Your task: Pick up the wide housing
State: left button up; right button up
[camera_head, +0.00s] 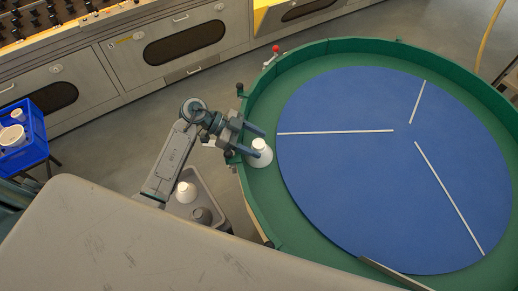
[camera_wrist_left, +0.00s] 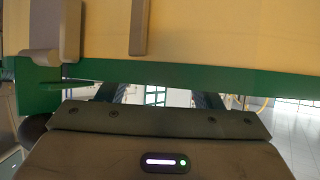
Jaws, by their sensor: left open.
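A white housing with a wide flared base and a narrow top (camera_head: 260,157) stands upright on the green rim area of the round table, just left of the blue disc. I take it to be the wide housing. My left gripper (camera_head: 256,141) is open at this housing, its fingers reaching toward it from the left. I cannot tell whether they touch it. In the left wrist view both fingers (camera_wrist_left: 160,97) show apart, partly hidden behind the gripper body; the housing cannot be made out there. My right gripper is not in view.
A grey tray (camera_head: 219,207) below my left arm holds a white housing (camera_head: 185,193) and a dark grey piece (camera_head: 201,216). A blue crate (camera_head: 30,150) at left holds white pieces. The blue disc (camera_head: 340,190) has white divider strips and looks empty. A raised green wall (camera_head: 330,45) rings the table.

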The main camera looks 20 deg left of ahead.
pick_arm(q)
grip_shut()
dwell(0.3)
